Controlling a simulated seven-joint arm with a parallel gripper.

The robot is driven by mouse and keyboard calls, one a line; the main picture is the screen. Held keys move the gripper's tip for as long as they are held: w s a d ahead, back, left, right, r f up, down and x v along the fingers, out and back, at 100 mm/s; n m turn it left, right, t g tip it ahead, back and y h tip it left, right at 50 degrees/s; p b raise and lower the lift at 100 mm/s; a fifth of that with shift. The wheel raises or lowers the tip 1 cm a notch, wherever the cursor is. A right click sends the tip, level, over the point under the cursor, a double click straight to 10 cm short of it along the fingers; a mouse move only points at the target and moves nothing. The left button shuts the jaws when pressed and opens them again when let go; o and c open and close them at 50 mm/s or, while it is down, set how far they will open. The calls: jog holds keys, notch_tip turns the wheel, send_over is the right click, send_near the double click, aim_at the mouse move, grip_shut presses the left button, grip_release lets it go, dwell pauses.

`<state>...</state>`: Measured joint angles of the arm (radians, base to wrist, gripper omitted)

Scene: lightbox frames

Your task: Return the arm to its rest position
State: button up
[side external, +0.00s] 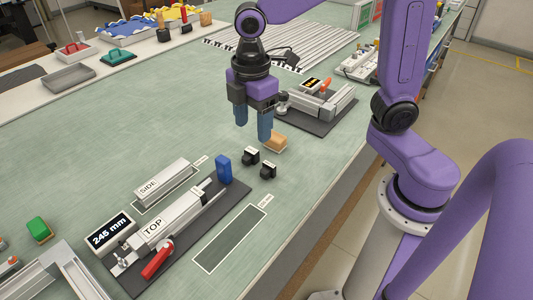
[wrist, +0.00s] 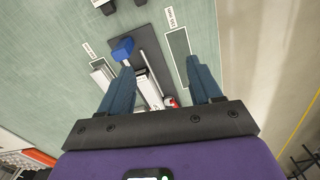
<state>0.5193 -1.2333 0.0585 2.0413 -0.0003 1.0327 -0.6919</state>
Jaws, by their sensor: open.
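My gripper (side external: 253,130) is open and empty, pointing down above the green table. In the side view its blue fingers hang just behind and left of a small tan block (side external: 275,142). In the wrist view the fingers (wrist: 160,88) are spread apart, with nothing between their tips but the scene below. My purple arm reaches in from the right and holds the gripper clear of the fixtures.
A fixture marked TOP (side external: 155,226) with a blue block (side external: 224,169) and red handle (side external: 158,259) stands at front. A bar marked SIDE (side external: 162,183) lies beside it. Two black clips (side external: 250,155) are near the gripper. Another device (side external: 318,103) stands behind. Open table lies left.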

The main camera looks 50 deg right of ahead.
jog(key=s+d+f+m, duration=0.1)
jog(key=s+d, duration=0.2)
jog(key=s, duration=0.5)
jog(key=s+d+f+m, duration=0.1)
jog(key=s+d, duration=0.3)
jog(key=s, duration=0.5)
jog(key=shift+s+f+m, duration=0.15)
jog(key=shift+f+m, duration=0.2)
jog(key=shift+m, duration=0.45)
